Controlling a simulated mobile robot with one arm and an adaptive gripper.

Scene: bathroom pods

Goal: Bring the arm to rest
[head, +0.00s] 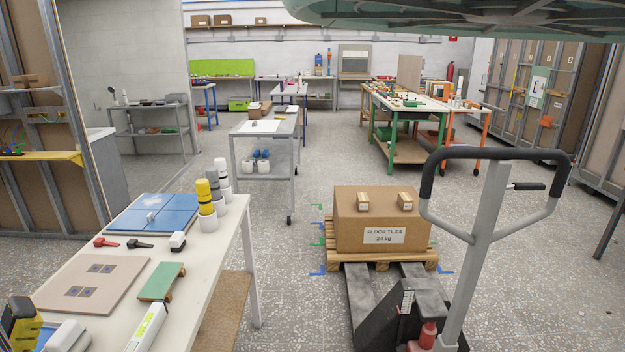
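Neither my arm nor my gripper can be made out in the head view, so its pose and whether it is open or shut are hidden from me. The task names no other object. A white worktable (207,258) stands at the lower left, close to the camera. On it lie a blue tiled panel (178,216), a beige board (92,282), a green float (161,281) and a spirit level (146,328). Stacked yellow, grey and white cylinders stand at its far right corner.
A pallet jack (483,255) stands at the right front, its forks toward a wooden pallet (385,262) bearing a floor tiles carton (347,228). A grey cart (263,185) and a long green-legged workbench (393,135) stand farther back. Speckled floor between them is open. A pale green structure hangs overhead.

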